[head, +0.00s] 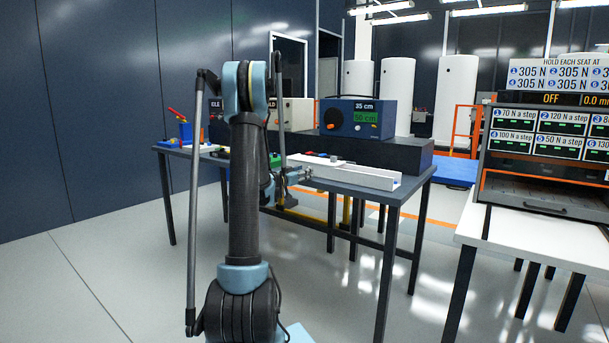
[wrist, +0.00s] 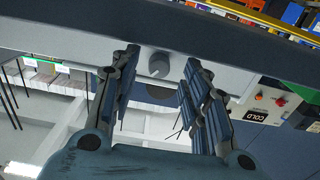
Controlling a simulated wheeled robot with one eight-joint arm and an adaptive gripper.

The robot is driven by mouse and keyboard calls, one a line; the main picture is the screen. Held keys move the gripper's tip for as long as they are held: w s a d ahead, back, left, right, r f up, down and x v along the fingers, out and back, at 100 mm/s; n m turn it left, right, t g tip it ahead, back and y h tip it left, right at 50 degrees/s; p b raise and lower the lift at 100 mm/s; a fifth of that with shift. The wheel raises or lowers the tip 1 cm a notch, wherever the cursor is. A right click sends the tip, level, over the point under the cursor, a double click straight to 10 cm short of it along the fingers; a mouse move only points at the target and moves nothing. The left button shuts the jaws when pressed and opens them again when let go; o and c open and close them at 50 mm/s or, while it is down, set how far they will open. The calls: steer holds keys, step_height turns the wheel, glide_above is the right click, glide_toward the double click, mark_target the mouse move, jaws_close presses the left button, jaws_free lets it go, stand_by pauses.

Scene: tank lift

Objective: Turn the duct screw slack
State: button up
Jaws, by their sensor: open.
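In the wrist view my gripper (wrist: 158,72) is open, with one dark finger on each side. A grey round knob-like piece (wrist: 159,64), which looks like the duct screw, shows between the fingertips against a pale surface. I see no contact between the fingers and it. In the head view a long white duct-like channel (head: 357,177) lies along the front of the dark table (head: 405,182). The screw cannot be made out in the head view.
A blue box (head: 352,118) reading 35 cm and 50 cm stands on a dark block (head: 400,152) on the table. A box marked COLD (wrist: 262,143) shows right in the wrist view. A white bench (head: 530,235) with a panel stands at right. Floor between them is clear.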

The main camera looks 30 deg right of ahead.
steer(key=shift+x, duration=1.15)
steer(key=shift+c, duration=0.4)
jaws_close()
steer(key=shift+n, duration=1.6)
steer(key=shift+w, duration=0.1)
